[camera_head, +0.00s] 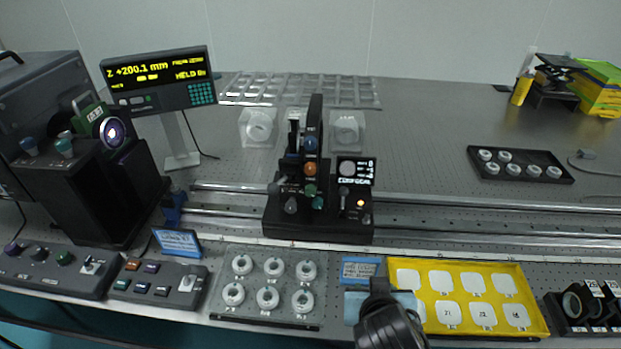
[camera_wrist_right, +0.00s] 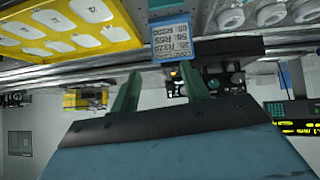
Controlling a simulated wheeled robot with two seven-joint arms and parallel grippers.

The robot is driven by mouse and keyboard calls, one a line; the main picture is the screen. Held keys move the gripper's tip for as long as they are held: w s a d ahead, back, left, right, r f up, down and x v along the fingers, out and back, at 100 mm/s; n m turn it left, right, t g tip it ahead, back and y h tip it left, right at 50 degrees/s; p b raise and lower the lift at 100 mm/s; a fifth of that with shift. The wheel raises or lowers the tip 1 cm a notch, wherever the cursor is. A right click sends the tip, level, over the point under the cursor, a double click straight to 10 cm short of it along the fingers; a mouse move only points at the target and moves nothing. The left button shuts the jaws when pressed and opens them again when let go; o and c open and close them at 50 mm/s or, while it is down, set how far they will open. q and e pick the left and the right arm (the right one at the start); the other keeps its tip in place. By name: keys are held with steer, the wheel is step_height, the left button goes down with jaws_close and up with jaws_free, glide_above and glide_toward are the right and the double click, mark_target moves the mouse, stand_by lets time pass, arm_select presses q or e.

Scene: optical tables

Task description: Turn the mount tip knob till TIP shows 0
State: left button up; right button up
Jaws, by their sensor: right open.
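The black mount (camera_head: 305,205) stands on the rail at the middle of the table. It carries a blue knob (camera_head: 311,143), an orange knob (camera_head: 310,168) and green knobs lower down. A small dark screen (camera_head: 357,170) is at its right; its text is too small to read, so I cannot tell the TIP value. My right gripper (camera_head: 380,290) is low in the head view, in front of the mount and apart from it. In the right wrist view its two green fingers (camera_wrist_right: 159,70) are spread with nothing between them. My left gripper is not in view.
In front of the mount are a tray of white rings (camera_head: 255,312), a yellow tray (camera_head: 533,320) and a blue label card (camera_head: 362,271). A display (camera_head: 160,80) reading Z +200.1 mm stands at back left. A black tray (camera_head: 520,172) is at right. The rail right of the mount is clear.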

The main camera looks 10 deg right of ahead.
steer(key=w+a+r+m+t+h, duration=0.1)
steer(key=w+a+r+m+t, duration=0.1)
steer(key=w+a+r+t, duration=0.45)
steer(key=t, duration=0.2)
glide_toward(310, 146)
steer(key=shift+m+h, duration=0.3)
steer(key=shift+h, duration=0.1)
steer(key=p+x, duration=0.3)
steer(key=x, duration=0.5)
steer(key=shift+w+a, duration=0.1)
steer(key=shift+w, duration=0.3)
steer(key=shift+c, duration=0.4)
steer(key=c, duration=0.9)
